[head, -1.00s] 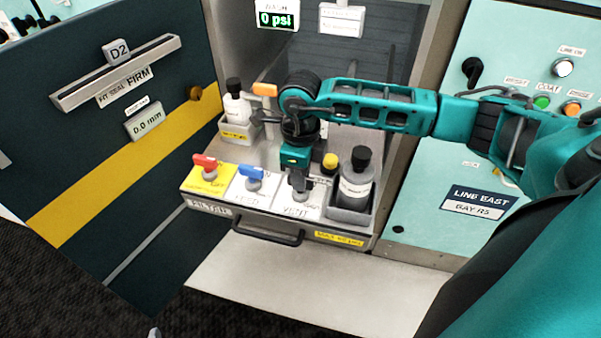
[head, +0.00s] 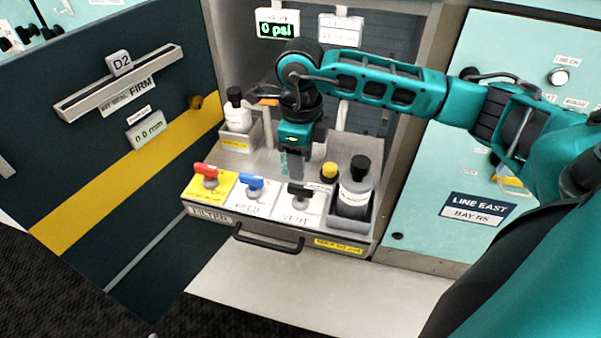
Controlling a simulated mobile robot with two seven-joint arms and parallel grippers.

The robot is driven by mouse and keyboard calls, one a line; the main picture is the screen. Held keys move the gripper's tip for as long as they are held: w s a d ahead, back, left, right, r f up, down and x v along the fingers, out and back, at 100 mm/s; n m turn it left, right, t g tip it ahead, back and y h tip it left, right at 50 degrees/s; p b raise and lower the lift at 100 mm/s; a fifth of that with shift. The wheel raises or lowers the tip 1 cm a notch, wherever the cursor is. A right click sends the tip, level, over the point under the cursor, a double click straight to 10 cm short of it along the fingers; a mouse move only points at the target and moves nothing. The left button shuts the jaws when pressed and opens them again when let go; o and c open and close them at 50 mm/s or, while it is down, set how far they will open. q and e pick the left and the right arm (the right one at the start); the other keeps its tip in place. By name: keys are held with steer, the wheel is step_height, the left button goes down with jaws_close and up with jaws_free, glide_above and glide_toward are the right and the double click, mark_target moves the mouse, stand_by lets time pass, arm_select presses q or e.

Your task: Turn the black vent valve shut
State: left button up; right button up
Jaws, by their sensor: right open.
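The black vent valve (head: 299,193) stands on the white plate marked VENT, at the right of the row of valves. Its bar handle lies roughly left to right, about in line with the red and blue handles. My right gripper (head: 294,172) points down just above and behind the valve. It is open and empty, and a gap shows between its fingers and the handle. My left gripper is out of view.
A red valve (head: 207,174) and the blue FEED valve (head: 251,181) stand to the left. The open door (head: 80,150) bounds the left side.

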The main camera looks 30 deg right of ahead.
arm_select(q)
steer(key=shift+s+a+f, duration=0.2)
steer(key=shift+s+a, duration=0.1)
arm_select(e)
step_height(320, 180, up, 6)
steer(key=shift+f, duration=0.1)
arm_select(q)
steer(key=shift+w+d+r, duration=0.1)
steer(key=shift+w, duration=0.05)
